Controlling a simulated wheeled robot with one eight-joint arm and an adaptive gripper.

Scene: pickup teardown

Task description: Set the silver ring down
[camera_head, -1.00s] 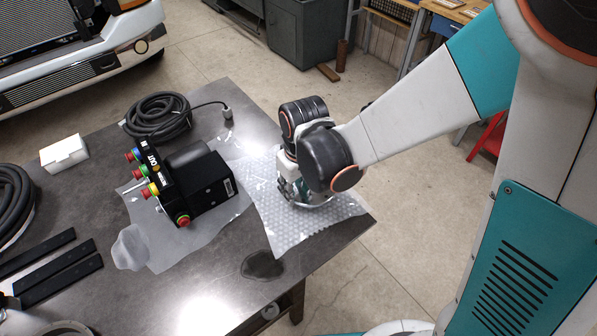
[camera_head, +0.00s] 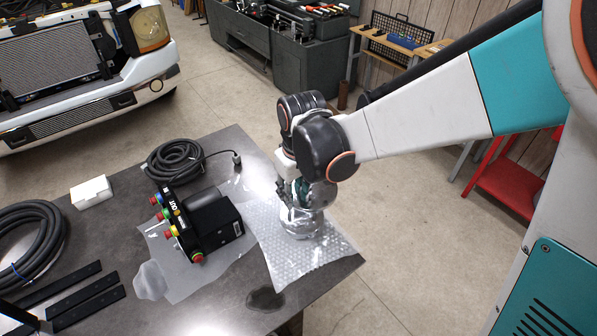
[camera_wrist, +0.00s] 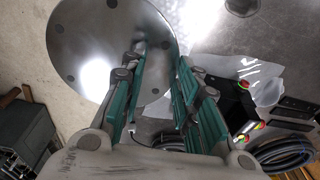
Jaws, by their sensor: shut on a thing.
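The silver ring (camera_head: 301,224) shows as a shiny round shape below my gripper (camera_head: 297,203), over the bubble wrap (camera_head: 330,250) at the table's right end. In the wrist view the ring (camera_wrist: 100,45) is a broad, reflective silver disc with several dark round spots. Its right rim passes between the green fingers of my gripper (camera_wrist: 163,68), which is shut on it. The ring appears a little above the wrap, but the exact gap cannot be told. My wrist and fingers hide part of it in the head view.
A black control box (camera_head: 205,225) with coloured buttons lies left of the wrap on a clear sheet. A coiled cable (camera_head: 172,162), a white box (camera_head: 91,192) and black bars (camera_head: 85,300) are on the table (camera_head: 225,310). The table's right edge is close to the wrap.

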